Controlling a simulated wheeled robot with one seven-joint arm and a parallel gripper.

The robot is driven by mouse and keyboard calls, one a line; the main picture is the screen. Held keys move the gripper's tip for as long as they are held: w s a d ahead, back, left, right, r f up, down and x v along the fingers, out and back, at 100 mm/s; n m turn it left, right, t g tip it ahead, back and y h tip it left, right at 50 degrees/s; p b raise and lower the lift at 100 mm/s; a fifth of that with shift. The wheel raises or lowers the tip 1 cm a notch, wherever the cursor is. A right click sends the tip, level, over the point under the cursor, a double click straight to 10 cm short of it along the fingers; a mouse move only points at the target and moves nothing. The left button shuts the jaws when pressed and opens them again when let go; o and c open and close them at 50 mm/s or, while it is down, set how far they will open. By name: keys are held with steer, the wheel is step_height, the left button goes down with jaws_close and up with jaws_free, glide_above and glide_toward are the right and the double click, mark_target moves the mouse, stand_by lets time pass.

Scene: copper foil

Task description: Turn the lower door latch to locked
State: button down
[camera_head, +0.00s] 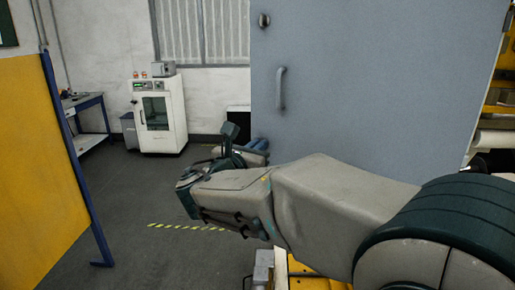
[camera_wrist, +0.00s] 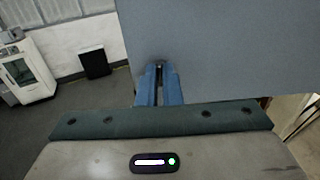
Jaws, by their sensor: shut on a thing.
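The grey door (camera_head: 375,85) fills the upper right in the head view; it also fills the upper right of the wrist view (camera_wrist: 230,50). The lower latch (camera_wrist: 159,68) shows as a small dark piece near the door's left edge in the wrist view. My gripper (camera_wrist: 158,72), with blue fingers, is shut on it. In the head view my gripper (camera_head: 257,147) is at the door's lower left edge, and my wrist and arm hide the latch there. The latch's turn angle cannot be told.
A round upper latch (camera_head: 263,20) and a vertical handle (camera_head: 281,90) are on the door above my gripper. A white cabinet (camera_head: 160,115) and a blue bench (camera_head: 85,120) stand at the back left. A yellow panel (camera_head: 38,165) stands at left. Open floor lies between.

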steer(key=shift+f+b, duration=0.15)
steer(key=shift+b, duration=0.15)
steer(key=shift+d+f+m+b, duration=0.1)
steer(key=shift+m+b, duration=4.35)
steer(key=shift+b, duration=1.2)
steer(key=shift+d+f+m+b, duration=0.1)
steer(key=shift+m+b, duration=4.35)
steer(key=shift+b, duration=1.2)
steer(key=shift+r, duration=0.15)
steer(key=shift+s, duration=0.1)
steer(key=c, duration=1.6)
jaws_free()
